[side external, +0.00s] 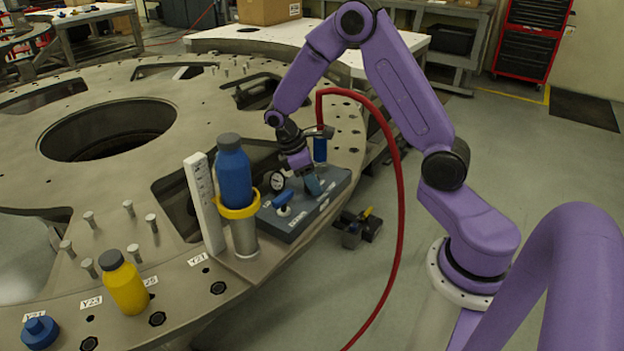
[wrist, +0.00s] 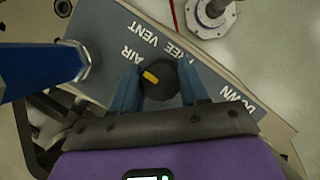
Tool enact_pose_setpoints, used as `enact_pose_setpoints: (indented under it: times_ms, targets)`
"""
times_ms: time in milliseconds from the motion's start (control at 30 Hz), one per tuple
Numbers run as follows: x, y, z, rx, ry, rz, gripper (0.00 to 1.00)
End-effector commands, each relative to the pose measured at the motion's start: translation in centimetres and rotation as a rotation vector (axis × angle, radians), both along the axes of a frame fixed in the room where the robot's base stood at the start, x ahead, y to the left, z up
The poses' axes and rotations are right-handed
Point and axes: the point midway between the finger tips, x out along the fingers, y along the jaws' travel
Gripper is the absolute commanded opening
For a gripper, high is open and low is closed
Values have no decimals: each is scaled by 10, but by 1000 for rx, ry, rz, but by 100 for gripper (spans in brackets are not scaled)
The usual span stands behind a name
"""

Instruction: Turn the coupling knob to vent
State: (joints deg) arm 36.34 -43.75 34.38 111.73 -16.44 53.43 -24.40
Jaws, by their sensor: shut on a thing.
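The coupling knob (wrist: 173,88) is dark and round with a yellow mark. It sits on a grey-blue panel (wrist: 92,22) with white lettering. The yellow mark lies on the knob's left half, on the side towards the AIR label (wrist: 131,55). The VENT label (wrist: 149,35) is above the knob and the DOWN label (wrist: 237,100) is to its right. My gripper (wrist: 158,82) has a blue finger on either side of the knob and is shut on it. In the side view my gripper (side external: 312,184) reaches down to the panel (side external: 312,212), and the knob is hidden there.
A gauge (side external: 277,181), a blue lever (side external: 283,203) and a blue cylinder (side external: 320,149) stand near my gripper. A red hose (side external: 399,190) arcs beside the arm. A blue bottle (side external: 233,175) stands in a yellow-ringed holder, left of the panel.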

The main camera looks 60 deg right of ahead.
Motion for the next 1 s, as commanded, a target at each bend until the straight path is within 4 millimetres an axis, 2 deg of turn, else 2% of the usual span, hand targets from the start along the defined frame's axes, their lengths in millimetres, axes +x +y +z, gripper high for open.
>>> enact_pose_setpoints:
  times_ms: [267, 700, 1000]
  targets:
    - [0, 0, 0, -1, 2, -142, 14]
    - [0, 0, 1, 1, 2, -508, 14]
    - [0, 0, 1, 1, 2, -686, 14]
